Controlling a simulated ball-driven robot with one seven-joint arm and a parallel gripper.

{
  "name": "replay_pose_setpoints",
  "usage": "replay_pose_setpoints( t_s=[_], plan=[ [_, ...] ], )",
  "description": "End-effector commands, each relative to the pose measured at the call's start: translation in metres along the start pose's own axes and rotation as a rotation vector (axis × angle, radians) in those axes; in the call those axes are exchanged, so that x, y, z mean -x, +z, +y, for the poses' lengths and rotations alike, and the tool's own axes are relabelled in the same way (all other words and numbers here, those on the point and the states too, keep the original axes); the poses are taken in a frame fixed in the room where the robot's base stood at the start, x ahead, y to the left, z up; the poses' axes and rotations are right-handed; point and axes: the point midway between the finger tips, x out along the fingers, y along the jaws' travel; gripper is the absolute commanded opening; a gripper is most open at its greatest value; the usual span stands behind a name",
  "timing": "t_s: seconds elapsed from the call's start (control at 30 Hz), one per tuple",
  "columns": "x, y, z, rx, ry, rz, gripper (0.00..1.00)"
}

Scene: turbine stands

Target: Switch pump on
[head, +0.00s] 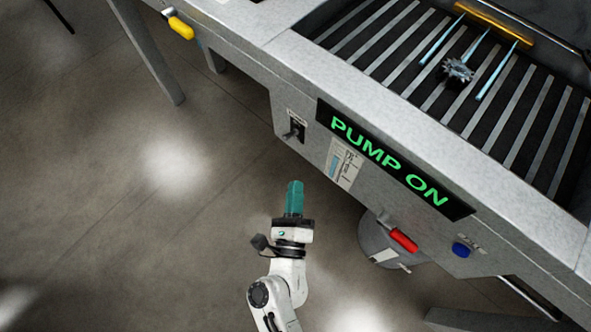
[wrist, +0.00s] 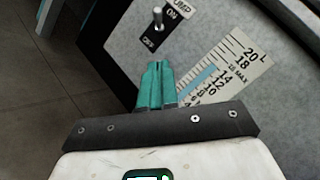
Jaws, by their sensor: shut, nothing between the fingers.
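The pump switch (head: 296,130) is a small metal toggle on the front panel of a grey machine, left of the display. In the wrist view the toggle (wrist: 157,18) stands between the labels ON and OFF; its exact tilt is hard to tell. The black display (head: 390,160) reads PUMP ON in lit green letters. My gripper (head: 295,184) has teal fingers, shut and empty. It is below the switch in the head view, apart from it. In the wrist view the fingertips (wrist: 157,66) also point toward the switch with a gap between.
A level scale label (head: 343,164) is on the panel below the display. A red handle (head: 404,240), a blue button (head: 461,249) and a yellow handle (head: 181,27) stick out. A gear (head: 458,70) lies on the slatted top. Floor at left is clear.

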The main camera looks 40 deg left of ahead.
Motion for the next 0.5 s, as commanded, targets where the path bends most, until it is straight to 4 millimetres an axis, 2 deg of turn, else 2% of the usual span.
replay_pose_setpoints(
  t_s=[0.03, 0.2, 0.5],
  plan=[
    [0.011, -0.002, 0.002, 0.000, 0.003, 0.002, 0.00],
    [0.034, -0.002, 0.002, 0.000, 0.001, 0.001, 0.00],
    [0.046, -0.002, 0.002, 0.000, -0.001, 0.000, 0.00]
  ],
)
